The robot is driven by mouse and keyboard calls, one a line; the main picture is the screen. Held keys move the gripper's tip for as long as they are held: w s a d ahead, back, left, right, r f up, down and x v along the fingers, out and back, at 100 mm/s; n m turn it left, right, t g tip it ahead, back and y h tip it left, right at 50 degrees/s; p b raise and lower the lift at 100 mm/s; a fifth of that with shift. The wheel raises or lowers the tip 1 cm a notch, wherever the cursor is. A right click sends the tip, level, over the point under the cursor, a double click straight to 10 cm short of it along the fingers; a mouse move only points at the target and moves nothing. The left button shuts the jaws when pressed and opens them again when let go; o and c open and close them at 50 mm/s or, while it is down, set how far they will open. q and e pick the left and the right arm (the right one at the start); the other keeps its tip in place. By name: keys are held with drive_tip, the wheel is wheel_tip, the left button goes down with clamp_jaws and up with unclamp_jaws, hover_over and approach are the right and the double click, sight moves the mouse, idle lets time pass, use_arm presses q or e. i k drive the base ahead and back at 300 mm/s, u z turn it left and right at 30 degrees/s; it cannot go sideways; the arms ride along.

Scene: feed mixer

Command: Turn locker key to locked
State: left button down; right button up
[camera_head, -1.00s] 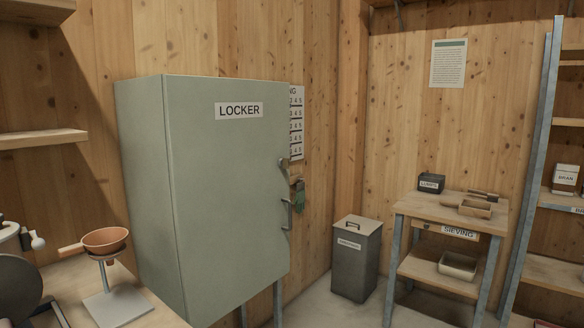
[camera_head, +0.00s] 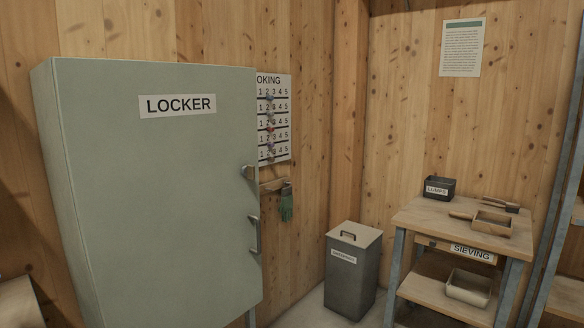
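The grey-green locker (camera_head: 150,190) stands at the left with its door shut and a "LOCKER" label on it. Near the door's right edge is a small metal key or lock piece (camera_head: 248,172). It is too small to tell which way it is turned. Below it is the door's curved handle (camera_head: 254,235). Neither of my grippers is in view.
A booking board (camera_head: 274,118) and a green glove (camera_head: 286,203) on a peg hang on the wall right of the locker. A lidded grey bin (camera_head: 351,275) and the sieving table (camera_head: 420,217) stand further right. Some floor shows in front of the bin.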

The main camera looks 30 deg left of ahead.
sight(249, 170)
drive_tip(key=u, duration=0.6)
drive_tip(key=i, duration=1)
drive_tip(key=u, duration=1)
